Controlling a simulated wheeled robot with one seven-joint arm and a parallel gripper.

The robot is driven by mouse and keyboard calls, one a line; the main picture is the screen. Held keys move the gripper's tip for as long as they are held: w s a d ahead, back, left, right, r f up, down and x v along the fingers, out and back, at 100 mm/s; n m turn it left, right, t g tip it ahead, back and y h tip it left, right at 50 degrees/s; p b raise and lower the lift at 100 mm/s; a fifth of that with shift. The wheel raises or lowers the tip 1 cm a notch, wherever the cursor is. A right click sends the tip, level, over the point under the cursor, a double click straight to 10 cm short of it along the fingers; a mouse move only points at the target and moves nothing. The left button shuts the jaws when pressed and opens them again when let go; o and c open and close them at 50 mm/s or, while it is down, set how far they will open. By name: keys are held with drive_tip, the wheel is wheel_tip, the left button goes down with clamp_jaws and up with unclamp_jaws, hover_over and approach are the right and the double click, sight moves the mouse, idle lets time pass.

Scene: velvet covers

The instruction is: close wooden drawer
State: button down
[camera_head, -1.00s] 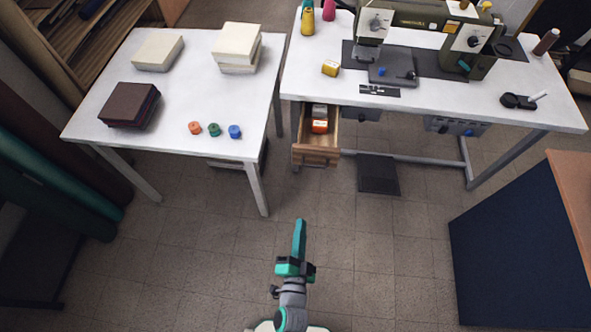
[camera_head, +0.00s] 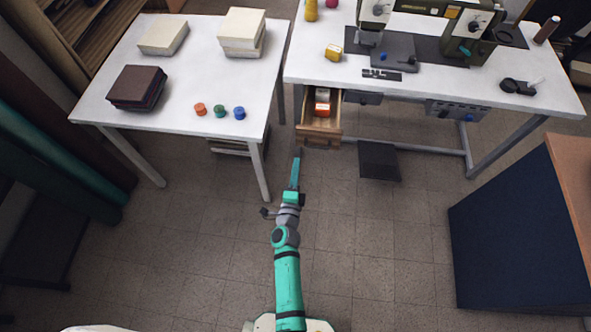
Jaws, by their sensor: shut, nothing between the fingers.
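The wooden drawer (camera_head: 320,138) hangs under the left end of the sewing table and stands pulled open toward me. Inside it lie a small orange box and a pale item (camera_head: 322,102). My gripper (camera_head: 296,162) is shut and empty, at the end of my teal arm. In the picture its tip is just below and left of the drawer front, apart from it as far as I can see. The exact gap in depth is hard to tell.
A foot pedal (camera_head: 379,161) lies right of the drawer.

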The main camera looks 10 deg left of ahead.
sight(301, 135)
drive_tip(key=w, duration=1)
drive_tip(key=shift+w, duration=0.1)
